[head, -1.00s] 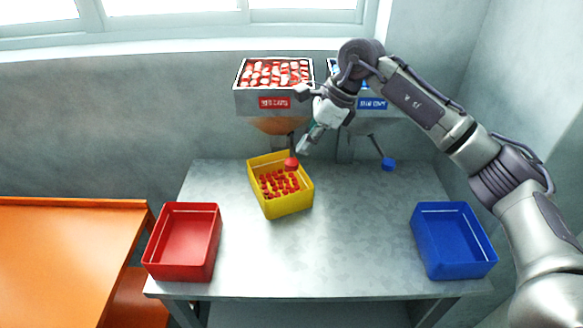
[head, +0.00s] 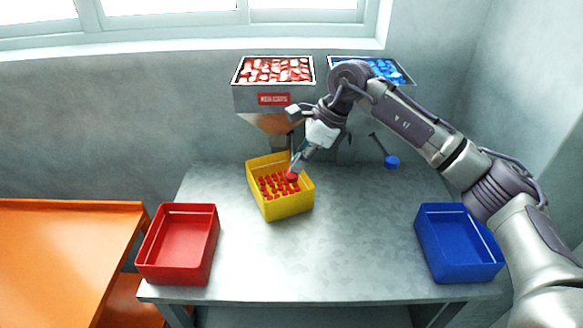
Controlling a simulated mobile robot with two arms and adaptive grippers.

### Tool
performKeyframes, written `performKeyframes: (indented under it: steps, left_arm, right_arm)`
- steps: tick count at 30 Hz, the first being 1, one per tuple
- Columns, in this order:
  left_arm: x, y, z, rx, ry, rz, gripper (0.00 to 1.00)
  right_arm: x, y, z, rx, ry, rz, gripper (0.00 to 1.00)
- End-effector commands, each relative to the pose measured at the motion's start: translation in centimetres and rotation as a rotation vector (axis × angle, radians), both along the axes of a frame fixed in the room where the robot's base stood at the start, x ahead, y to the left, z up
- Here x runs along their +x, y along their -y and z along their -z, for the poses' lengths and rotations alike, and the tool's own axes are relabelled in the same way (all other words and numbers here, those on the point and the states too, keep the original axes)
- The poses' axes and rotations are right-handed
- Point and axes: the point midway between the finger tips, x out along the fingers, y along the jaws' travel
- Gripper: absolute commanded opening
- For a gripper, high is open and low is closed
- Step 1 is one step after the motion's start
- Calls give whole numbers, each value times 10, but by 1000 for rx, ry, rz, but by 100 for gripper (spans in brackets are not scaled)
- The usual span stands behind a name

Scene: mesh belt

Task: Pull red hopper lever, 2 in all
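The red hopper (head: 273,101) stands at the back, full of red and white pieces. Its lever ends in a red knob (head: 291,176), seen in front of the hopper, over the back right part of the yellow bin (head: 289,211). Red pieces (head: 272,187) lie in that bin. My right gripper (head: 297,166) points down and left, with its fingertips at the red knob. The fingers are small and overlap the knob, so I cannot tell whether they are open or shut, and the arm hides part of the lever. My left gripper is out of view.
A blue hopper (head: 390,71) with a blue-knobbed lever (head: 391,162) is partly behind my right arm. A red bin (head: 180,275) stands at the table's left and a blue bin (head: 462,271) at its right. The middle of the metal table (head: 350,240) is clear.

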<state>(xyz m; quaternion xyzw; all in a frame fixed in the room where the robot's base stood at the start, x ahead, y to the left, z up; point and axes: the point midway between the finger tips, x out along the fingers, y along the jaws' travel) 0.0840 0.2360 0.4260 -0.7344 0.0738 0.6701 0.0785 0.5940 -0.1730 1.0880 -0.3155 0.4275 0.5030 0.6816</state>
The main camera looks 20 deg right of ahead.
Motion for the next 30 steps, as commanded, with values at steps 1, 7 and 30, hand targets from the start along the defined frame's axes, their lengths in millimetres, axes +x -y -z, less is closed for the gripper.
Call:
performKeyframes:
  steps: [1,7,30]
  left_arm:
    - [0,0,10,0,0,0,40]
    - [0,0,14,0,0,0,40]
    - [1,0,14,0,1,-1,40]
  right_arm:
    - [0,0,12,-1,-1,1,0]
    - [0,0,18,0,1,0,0]
    - [-9,29,7,0,1,0,0]
